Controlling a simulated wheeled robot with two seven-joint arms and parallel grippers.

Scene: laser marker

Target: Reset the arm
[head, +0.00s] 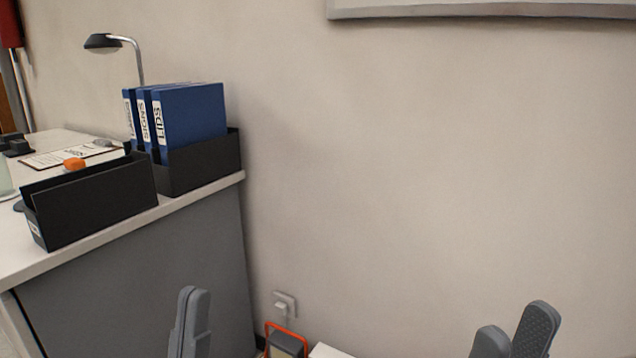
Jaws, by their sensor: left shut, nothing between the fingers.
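My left gripper (193,292) is at the bottom, left of the middle, in front of the desk's grey side panel. Its two grey fingers point up and lie together, with nothing between them. My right gripper (515,318) is at the bottom right, in front of the bare wall. Its two fingers stand apart with a gap between their tips, and I see nothing held there. Both arms are mostly below the picture's edge.
A desk (90,243) at left carries black file boxes (95,200), blue binders (195,118), a lamp (103,42), an orange object (74,164) and a clipboard (65,156). An orange-framed item (287,344) stands low by a wall socket (284,300).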

